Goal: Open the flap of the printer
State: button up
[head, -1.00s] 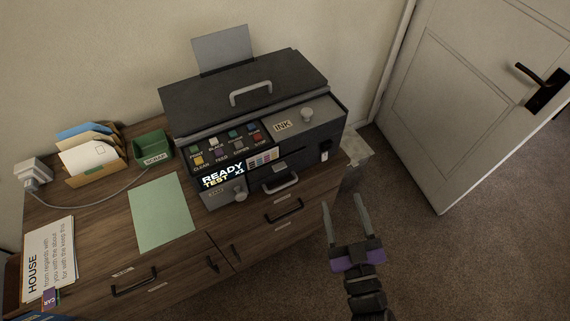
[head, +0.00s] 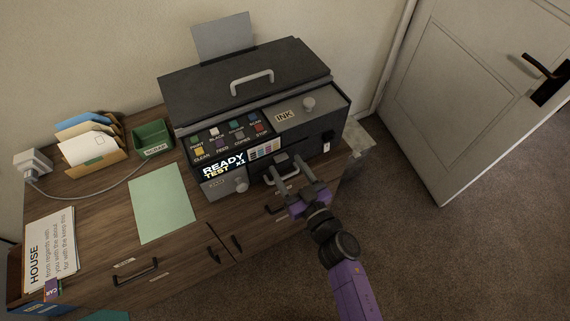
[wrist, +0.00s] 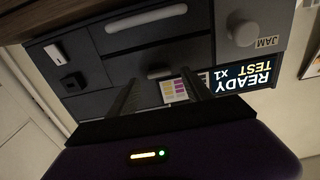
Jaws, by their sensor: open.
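The dark grey printer (head: 215,95) stands on the wooden desk, with a large lid bearing a pale handle (head: 251,82). On top right is an ink cover (head: 290,115) labelled INK with a round knob. A front panel labelled JAM, with a round knob (head: 241,187), sits lower left; the knob also shows in the wrist view (wrist: 240,28). All these look closed. My gripper (head: 287,168) is open and empty at the printer's front. In the wrist view its fingers (wrist: 160,78) point at the front face, either side of a small bar (wrist: 158,72). I cannot tell whether they touch.
A lit display reads READY TEST x1 (head: 224,166). A green scrap box (head: 152,140), a letter rack (head: 92,158) and a green sheet (head: 160,205) lie left of the printer. A door (head: 455,110) stands at right.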

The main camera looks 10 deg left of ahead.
jog(key=shift+x, duration=0.95)
jog(key=shift+c, duration=0.2)
grip_shut()
jog(key=shift+f+b, duration=0.1)
jog(key=shift+b, duration=0.25)
jog(key=shift+f+b, duration=0.1)
jog(key=shift+b, duration=0.2)
